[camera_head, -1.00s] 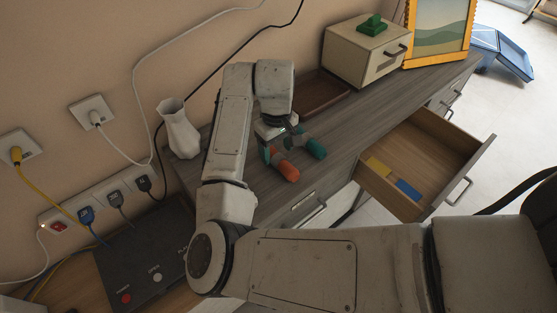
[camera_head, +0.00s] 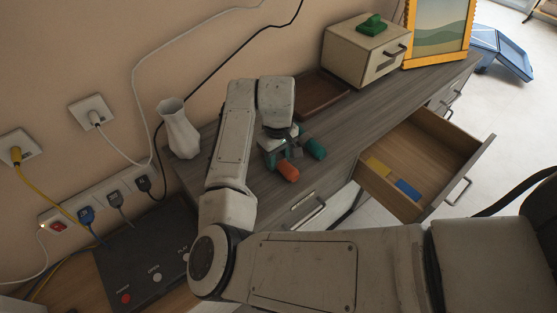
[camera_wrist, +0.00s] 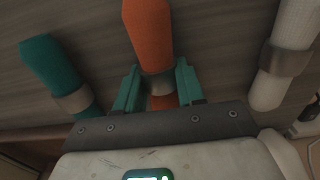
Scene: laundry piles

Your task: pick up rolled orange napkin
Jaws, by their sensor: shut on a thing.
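The rolled orange napkin (camera_wrist: 148,35) has a grey-brown ring around it and lies between the teal fingers of my gripper (camera_wrist: 157,88) in the wrist view. My gripper is shut on it around the ring. In the head view the orange end of the napkin (camera_head: 288,171) sticks out below my gripper (camera_head: 277,155), close above the grey dresser top; I cannot tell whether it touches. A rolled teal napkin (camera_wrist: 50,65) with a ring lies to the left in the wrist view, and it shows right of my gripper in the head view (camera_head: 316,148).
A rolled white napkin (camera_wrist: 288,50) lies to the right in the wrist view. A white vase (camera_head: 180,133) stands near the wall. A brown tray (camera_head: 322,90) and a cream box (camera_head: 364,55) are farther back. An open drawer (camera_head: 440,150) juts out at the right.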

